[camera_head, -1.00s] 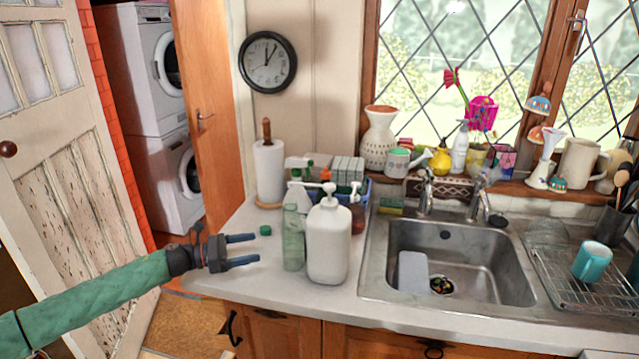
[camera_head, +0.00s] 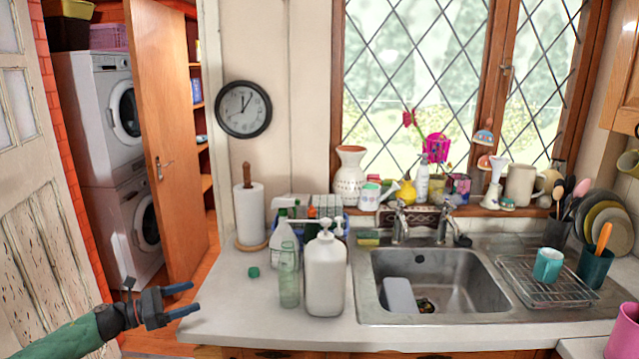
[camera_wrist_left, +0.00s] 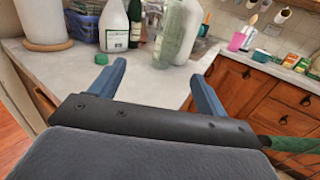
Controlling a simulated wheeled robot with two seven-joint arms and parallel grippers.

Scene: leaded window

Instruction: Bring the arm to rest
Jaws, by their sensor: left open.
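My left gripper (camera_head: 184,301) is open and empty, with blue fingers, at the lower left of the head view. It is beside the counter's left front corner. In the left wrist view its two fingers (camera_wrist_left: 158,82) stand apart with only countertop between them. My green left arm comes in from the lower left. My right gripper is in neither view.
The pale counter (camera_head: 215,320) holds a green cap (camera_head: 254,272), a clear green bottle (camera_head: 289,275), a white pump bottle (camera_head: 325,275) and a paper towel roll (camera_head: 250,215). The sink (camera_head: 430,280) is to the right. A wooden door (camera_head: 165,150) stands open behind.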

